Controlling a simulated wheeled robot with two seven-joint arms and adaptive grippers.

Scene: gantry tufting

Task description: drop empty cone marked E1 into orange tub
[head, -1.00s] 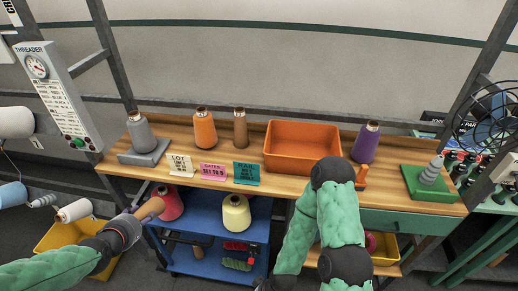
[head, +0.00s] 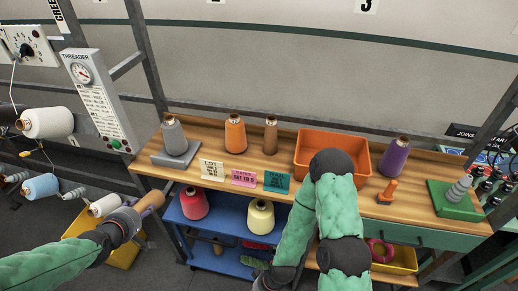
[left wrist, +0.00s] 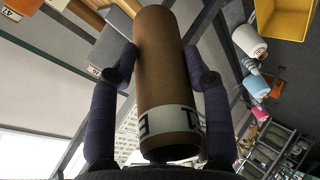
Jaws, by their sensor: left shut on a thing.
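My left gripper (head: 132,216) is shut on a brown empty cone (head: 151,201), at the lower left of the head view, in front of the bench's left end. In the left wrist view the cone (left wrist: 162,70) lies between both fingers, and a white band near its base shows part of the mark E1. The orange tub (head: 312,165) stands on the bench, right of the middle. My right arm crosses in front of the tub and hides part of it. My right gripper is mostly out of the picture at the bottom edge, and its fingers are hidden.
Grey (head: 174,136), orange (head: 235,134) and purple (head: 396,158) cones and a bare brown cone (head: 270,134) stand on the bench. Cards (head: 243,178) line its front edge. A blue cart (head: 228,236) is below. A threader panel (head: 97,98) rises at the left.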

